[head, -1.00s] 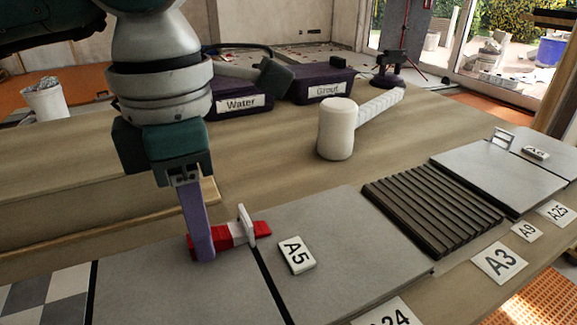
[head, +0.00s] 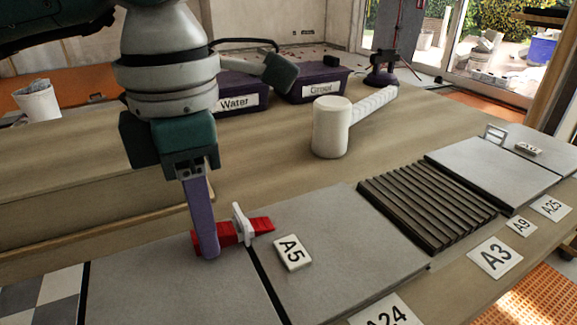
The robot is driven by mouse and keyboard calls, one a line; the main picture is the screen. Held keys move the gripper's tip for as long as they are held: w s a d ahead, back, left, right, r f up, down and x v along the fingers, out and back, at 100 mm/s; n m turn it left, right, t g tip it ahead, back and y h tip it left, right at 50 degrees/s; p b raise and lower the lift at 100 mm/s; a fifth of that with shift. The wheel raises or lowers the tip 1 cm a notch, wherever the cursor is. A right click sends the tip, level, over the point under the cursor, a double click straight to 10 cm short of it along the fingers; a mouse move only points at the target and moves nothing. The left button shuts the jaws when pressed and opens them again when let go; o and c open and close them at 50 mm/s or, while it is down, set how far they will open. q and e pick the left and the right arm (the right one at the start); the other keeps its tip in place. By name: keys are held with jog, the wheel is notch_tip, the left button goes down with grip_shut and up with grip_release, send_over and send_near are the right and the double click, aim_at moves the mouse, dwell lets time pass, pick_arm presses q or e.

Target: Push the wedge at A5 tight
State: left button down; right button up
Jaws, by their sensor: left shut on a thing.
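The red wedge (head: 227,236) lies at the seam between two grey tiles, by the A5 label (head: 292,253). It passes through an upright white clip (head: 240,225), and its tip shows on the clip's right side. My left gripper (head: 208,253) is shut on the wedge's left part, with its purple finger pointing down close to the tile. The far finger and the wedge's held part are partly hidden. My right gripper is not in view.
A white mallet (head: 331,128) stands behind the tiles. A ribbed dark mat (head: 430,212) lies to the right, beyond the A5 tile (head: 345,240). Purple Water (head: 242,100) and Grout (head: 318,88) tubs stand at the back. Another white clip (head: 495,133) stands at far right.

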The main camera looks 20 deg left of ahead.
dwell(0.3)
pick_arm(q)
jog(key=c, duration=0.6)
grip_release()
jog(key=shift+w+r, duration=0.1)
